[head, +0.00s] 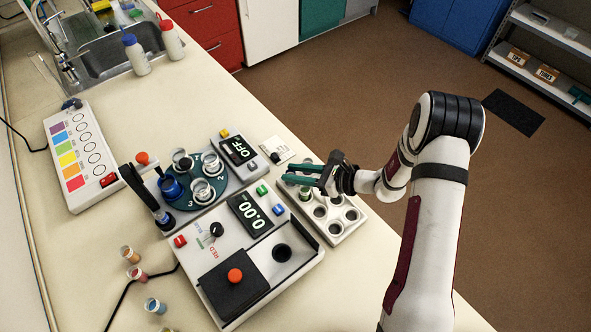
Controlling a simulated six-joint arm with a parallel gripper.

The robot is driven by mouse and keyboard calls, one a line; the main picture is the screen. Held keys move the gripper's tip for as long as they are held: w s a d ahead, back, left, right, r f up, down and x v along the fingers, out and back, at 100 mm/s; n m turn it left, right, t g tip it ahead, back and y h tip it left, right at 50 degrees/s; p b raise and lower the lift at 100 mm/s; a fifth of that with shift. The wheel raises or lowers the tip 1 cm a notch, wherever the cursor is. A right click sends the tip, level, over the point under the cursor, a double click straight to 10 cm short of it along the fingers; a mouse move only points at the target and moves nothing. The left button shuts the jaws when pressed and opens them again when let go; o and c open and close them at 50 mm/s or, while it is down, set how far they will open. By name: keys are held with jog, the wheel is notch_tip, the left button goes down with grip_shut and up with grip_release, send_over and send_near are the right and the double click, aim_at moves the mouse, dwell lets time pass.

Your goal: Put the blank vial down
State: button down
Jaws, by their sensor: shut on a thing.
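My gripper (291,175) is at the left part of the white vial rack (345,232), with its teal fingers pointing left. It is shut on a small clear vial with a green band (305,194), which I take for the blank vial. The vial shows just below the fingers, over the rack's far left part. The fingers hide part of it, and I cannot tell whether its base is in a hole or above one. Several round holes in the rack look empty.
Left of the rack stands a meter with a 000 display (250,212) and a dark round well (282,252). Behind it is a round teal station (213,178) with several vessels. The bench edge runs close right of the rack.

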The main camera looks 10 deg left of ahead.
jog(key=c, duration=0.6)
grip_release()
jog(key=shift+c, duration=0.2)
jog(key=shift+r, duration=0.2)
jog(key=v, duration=1.1)
jog(key=s+a+r+n+g+h, duration=0.3)
jog(key=s+a+r+n+g, duration=0.15)
jog(key=s+r+n, duration=0.5)
jog(key=s+d+r+n+h, duration=0.1)
jog(key=s+d+n+h, duration=0.2)
jog(key=s, duration=0.5)
jog(key=s+d+r+n+h, duration=0.2)
jog(key=s+h, duration=0.3)
jog(key=s, duration=0.3)
jog(key=shift+s+d+r+n, duration=0.15)
jog(key=shift+d+r+n, duration=0.15)
jog(key=shift+d+n, duration=0.5)
